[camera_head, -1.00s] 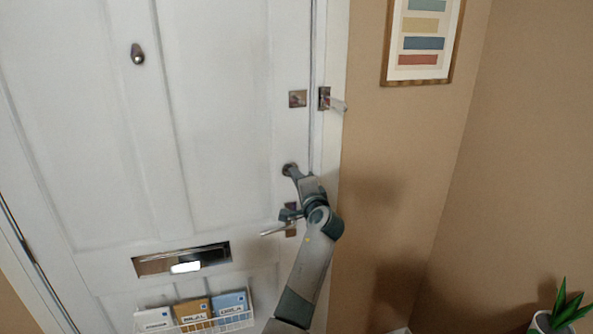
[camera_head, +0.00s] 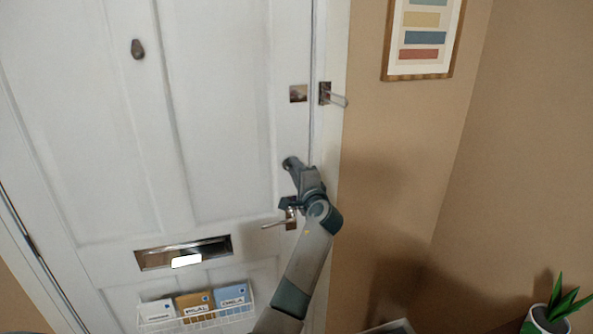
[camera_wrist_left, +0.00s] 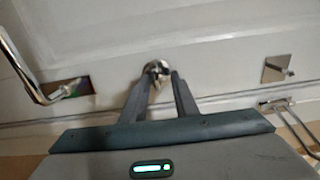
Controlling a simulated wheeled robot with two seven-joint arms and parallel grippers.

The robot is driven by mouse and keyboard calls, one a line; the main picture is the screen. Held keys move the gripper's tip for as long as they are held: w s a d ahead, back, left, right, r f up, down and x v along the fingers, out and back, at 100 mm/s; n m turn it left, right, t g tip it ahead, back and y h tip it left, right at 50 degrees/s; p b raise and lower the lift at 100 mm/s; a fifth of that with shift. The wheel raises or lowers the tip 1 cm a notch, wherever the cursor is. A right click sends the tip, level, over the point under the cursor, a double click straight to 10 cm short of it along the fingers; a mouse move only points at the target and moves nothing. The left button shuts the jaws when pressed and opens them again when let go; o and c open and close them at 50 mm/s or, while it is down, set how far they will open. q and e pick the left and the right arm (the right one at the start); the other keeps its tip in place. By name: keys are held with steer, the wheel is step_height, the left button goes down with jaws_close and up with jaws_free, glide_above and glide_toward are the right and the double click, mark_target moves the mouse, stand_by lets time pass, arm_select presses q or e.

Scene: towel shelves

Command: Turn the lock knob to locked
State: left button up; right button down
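The lock knob (camera_wrist_left: 157,70) is a small round metal knob on the white door. In the left wrist view it sits at the far end of my left gripper, between the fingertips. My left gripper (camera_wrist_left: 162,80) is open, with a clear gap between its two fingers. Whether either finger touches the knob I cannot tell. In the head view my left gripper (camera_head: 291,165) reaches the door above the lever handle (camera_head: 277,223), and its fingers largely hide the knob. My right gripper is not in view.
A metal latch arm (camera_head: 333,96) sticks out from the frame above, beside a square plate (camera_head: 298,93). The lever handle is close below my wrist. A mail slot (camera_head: 183,252) and a wire rack (camera_head: 200,318) with packets are lower left. A plant (camera_head: 556,307) stands lower right.

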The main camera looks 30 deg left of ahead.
arm_select(q)
steer(key=shift+d+f, duration=0.2)
steer(key=b+v, duration=0.6)
steer(key=v, duration=1.1)
steer(key=shift+s, duration=0.2)
steer(key=shift+a+r, duration=0.1)
